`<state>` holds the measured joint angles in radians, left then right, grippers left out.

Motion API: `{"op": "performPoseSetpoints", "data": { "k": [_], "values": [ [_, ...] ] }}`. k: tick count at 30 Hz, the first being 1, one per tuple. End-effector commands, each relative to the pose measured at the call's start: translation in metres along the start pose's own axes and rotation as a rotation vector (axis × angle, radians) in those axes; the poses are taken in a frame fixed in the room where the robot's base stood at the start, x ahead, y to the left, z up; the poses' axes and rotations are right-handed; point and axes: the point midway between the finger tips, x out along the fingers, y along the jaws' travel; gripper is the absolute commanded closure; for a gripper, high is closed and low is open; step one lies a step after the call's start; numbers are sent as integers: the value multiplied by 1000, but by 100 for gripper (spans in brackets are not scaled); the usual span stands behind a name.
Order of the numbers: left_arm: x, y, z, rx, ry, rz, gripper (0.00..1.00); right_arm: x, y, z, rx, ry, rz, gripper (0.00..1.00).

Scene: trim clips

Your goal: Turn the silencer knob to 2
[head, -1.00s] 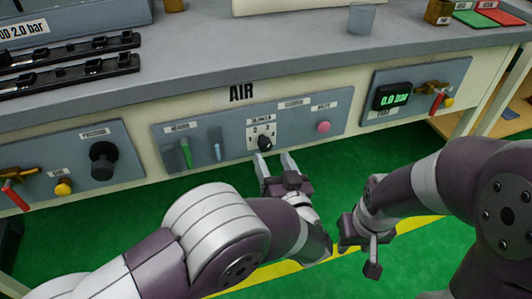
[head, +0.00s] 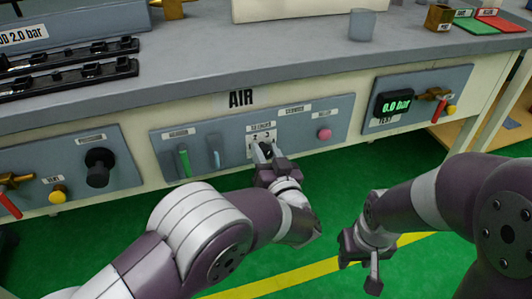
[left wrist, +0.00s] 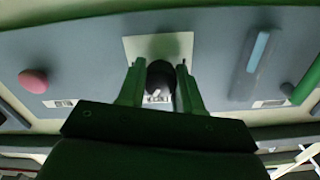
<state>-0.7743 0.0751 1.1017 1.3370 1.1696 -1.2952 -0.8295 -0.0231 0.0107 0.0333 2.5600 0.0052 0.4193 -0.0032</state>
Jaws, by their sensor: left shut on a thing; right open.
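The silencer knob (left wrist: 160,82) is black and round, with a pale mark, and sits on a white numbered plate (head: 262,131) on the AIR panel. It also shows in the head view (head: 266,150), partly hidden by the fingers. My left gripper (head: 264,152) is at the panel, shut on the knob. In the left wrist view its fingers (left wrist: 160,85) stand on either side of the knob. The number the knob points at cannot be read. My right gripper (head: 358,256) is open and empty, low over the floor, away from the panel.
On the AIR panel, a green handle (head: 184,162) and a blue handle (head: 215,155) are left of the knob, and a pink button (head: 324,134) is right of it. A test panel (head: 418,98) reads 0.0 bar. Floor before the panel is clear.

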Motion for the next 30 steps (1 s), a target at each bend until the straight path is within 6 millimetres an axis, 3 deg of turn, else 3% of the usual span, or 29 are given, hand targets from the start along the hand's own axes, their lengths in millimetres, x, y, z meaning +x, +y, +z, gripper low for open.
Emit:
{"op": "performPoseSetpoints", "data": {
  "k": [11, 30],
  "values": [
    [0, 0, 0, -146, -2, 1, 96, -6, 0, -1, 0, 0, 0, 57],
    [0, 0, 2, -727, -2, 0, 96, -4, 0, 0, 0, 0, 0, 57]
  ]
}}
